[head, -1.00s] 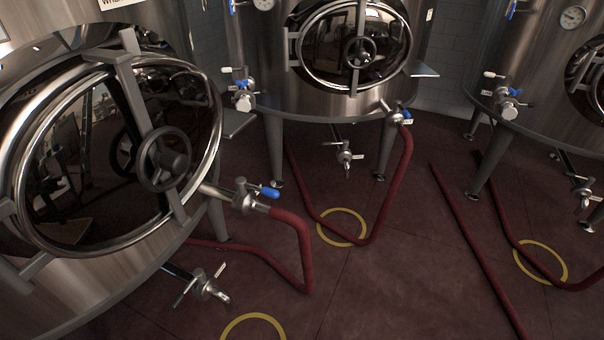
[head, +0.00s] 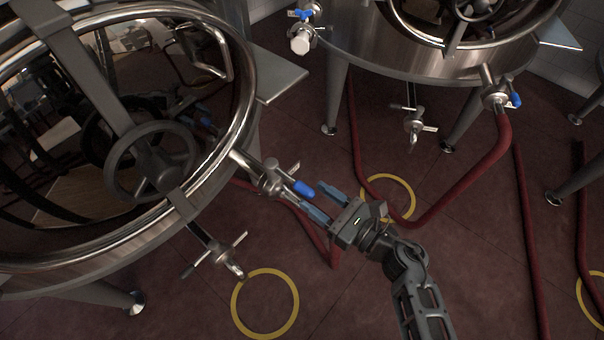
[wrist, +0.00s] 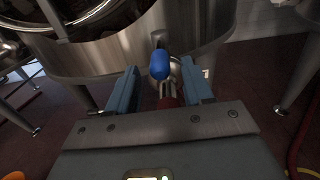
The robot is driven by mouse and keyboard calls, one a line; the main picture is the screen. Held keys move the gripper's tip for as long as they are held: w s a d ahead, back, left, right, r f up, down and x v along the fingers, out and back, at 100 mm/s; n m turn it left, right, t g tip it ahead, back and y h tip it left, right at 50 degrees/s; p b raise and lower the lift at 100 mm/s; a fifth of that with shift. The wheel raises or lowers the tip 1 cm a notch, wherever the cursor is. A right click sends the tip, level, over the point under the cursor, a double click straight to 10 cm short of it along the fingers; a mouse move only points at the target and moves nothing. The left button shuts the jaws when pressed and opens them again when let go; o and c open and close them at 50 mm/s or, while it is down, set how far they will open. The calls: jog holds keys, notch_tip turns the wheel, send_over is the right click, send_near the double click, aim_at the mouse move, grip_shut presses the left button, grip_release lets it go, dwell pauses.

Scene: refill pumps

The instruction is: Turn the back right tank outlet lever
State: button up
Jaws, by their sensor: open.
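The near steel tank (head: 150,238) at the left has an outlet valve (head: 268,178) low on its side, with a blue lever handle (head: 304,189) pointing right. My gripper (head: 312,198) is open, its blue-grey fingers pointing at this handle. In the wrist view the blue handle (wrist: 160,64) stands between the fingertips and slightly beyond them. No grip on it shows. A second tank (head: 400,55) stands behind at the right, with its own outlet and blue lever (head: 515,101). The frames do not label which tank is back right.
A red hose (head: 325,247) runs from the near outlet, partly hidden by my gripper. Another red hose (head: 480,168) hangs from the second tank. The floor around the yellow ring (head: 264,304) is clear.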

aim_at(298, 185)
jog(key=x, duration=0.6)
grip_shut()
dwell(0.4)
